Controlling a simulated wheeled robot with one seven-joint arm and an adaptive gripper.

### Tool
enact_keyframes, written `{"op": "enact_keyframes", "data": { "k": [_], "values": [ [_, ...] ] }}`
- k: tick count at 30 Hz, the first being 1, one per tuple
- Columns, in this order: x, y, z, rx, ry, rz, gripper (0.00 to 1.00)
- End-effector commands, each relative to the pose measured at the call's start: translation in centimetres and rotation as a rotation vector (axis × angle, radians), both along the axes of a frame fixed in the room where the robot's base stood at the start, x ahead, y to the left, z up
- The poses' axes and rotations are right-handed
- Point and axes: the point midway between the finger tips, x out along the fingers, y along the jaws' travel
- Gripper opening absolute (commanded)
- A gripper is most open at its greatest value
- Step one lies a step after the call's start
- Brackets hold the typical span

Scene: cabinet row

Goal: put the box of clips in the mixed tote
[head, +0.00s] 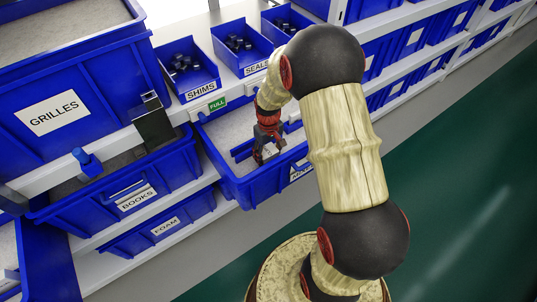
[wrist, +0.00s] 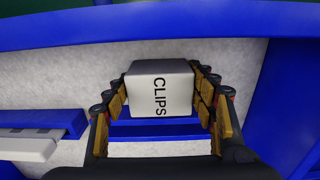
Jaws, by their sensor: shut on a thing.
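The box of clips (wrist: 161,88) is a white block with CLIPS printed on it. It sits between the two fingers of my gripper (wrist: 160,96) in the wrist view. In the head view my gripper (head: 265,151) points down inside the outline of a pulled-out blue tote (head: 247,188) with a pale grey floor. That tote's front label (head: 300,171) is mostly hidden by my arm, so I cannot read it. Whether the box touches the tote floor is unclear.
A blue bar (wrist: 155,132) lies beyond the box, and a pale and blue piece (wrist: 40,130) is at left. SHIMS (head: 187,72) and SEALS (head: 241,48) bins stand above the tote, with a green FULL tag (head: 217,104). GRILLES (head: 54,114), BOOKS (head: 137,198) and FOAM (head: 166,227) totes are left.

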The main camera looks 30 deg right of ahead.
Motion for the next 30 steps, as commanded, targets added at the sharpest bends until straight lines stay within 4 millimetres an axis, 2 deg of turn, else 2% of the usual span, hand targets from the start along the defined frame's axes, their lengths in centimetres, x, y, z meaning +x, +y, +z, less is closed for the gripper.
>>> {"op": "enact_keyframes", "data": {
  "k": [4, 5, 12, 14, 23, 26, 30],
  "values": [
    [0.0, 0.0, -0.4, 0.0, 0.0, 0.0, 0.22],
    [0.0, 0.0, -0.3, 0.0, 0.0, 0.0, 0.58],
    [0.0, 0.0, -0.3, 0.0, 0.0, 0.0, 0.71],
    [0.0, 0.0, -0.3, 0.0, 0.0, 0.0, 0.74],
    [0.0, 0.0, -0.2, 0.0, 0.0, 0.0, 0.74],
    [0.0, 0.0, 0.5, 0.0, -0.001, 0.0, 0.74],
    [0.1, 0.0, 2.8, -0.001, -0.003, 0.0, 0.74]
  ]
}}
